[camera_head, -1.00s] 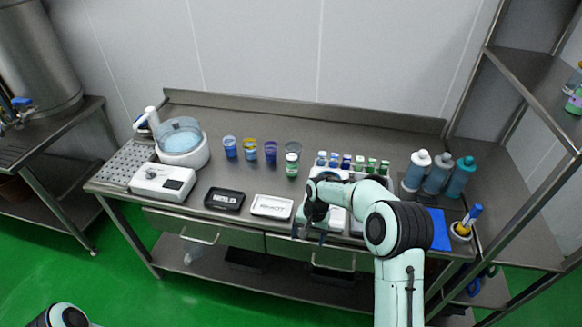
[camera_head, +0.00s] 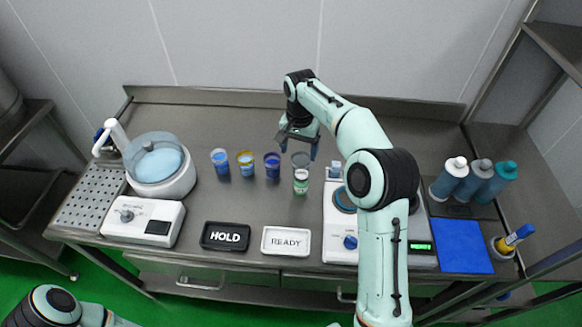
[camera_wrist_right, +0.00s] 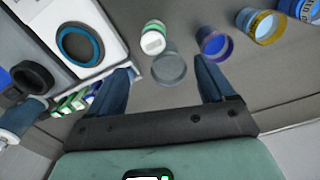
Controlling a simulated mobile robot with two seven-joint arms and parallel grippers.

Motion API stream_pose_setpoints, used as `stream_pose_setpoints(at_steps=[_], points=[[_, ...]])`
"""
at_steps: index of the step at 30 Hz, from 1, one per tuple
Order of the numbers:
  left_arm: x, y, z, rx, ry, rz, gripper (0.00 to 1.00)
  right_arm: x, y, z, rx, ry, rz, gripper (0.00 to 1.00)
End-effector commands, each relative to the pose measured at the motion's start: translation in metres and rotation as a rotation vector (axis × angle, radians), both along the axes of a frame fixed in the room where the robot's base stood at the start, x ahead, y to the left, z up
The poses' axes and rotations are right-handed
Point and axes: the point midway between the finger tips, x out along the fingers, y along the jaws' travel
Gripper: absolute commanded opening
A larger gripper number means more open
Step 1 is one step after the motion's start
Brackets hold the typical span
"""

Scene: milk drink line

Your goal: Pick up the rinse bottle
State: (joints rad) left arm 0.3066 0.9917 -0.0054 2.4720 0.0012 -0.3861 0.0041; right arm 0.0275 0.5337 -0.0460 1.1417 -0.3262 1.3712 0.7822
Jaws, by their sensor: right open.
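Three capped bottles stand upright at the table's right in the head view: one with a white cap (camera_head: 447,180), one with a grey cap (camera_head: 472,182) and one with a teal cap (camera_head: 496,184). I cannot read which is the rinse bottle. My right gripper (camera_head: 297,146) is open and empty, well left of these bottles, above the back middle of the table. In the right wrist view its blue fingers (camera_wrist_right: 163,82) are spread, with a grey clear cup (camera_wrist_right: 169,69) showing between them. Of my left arm only a link shows; its gripper is out of view.
Cups of blue (camera_head: 220,163), yellow-rimmed (camera_head: 245,164) and dark blue (camera_head: 272,167) stand mid-table, near a green-labelled jar (camera_head: 301,183). A white device (camera_head: 341,232) and blue mat (camera_head: 462,246) lie right.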

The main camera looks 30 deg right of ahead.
Motion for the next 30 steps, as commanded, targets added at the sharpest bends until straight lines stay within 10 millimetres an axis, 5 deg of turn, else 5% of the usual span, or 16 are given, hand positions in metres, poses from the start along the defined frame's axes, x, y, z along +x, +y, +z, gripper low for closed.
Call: stream_pose_setpoints(at_steps=[12,30], points=[[-0.021,0.000,-0.017,0.000,0.025,0.000,0.43,-0.003,-0.001,-0.072,-0.001,0.006,0.000,0.82],[-0.025,0.000,-0.021,0.000,0.029,0.000,0.43,-0.005,-0.007,-0.133,0.001,0.004,0.000,0.82]])
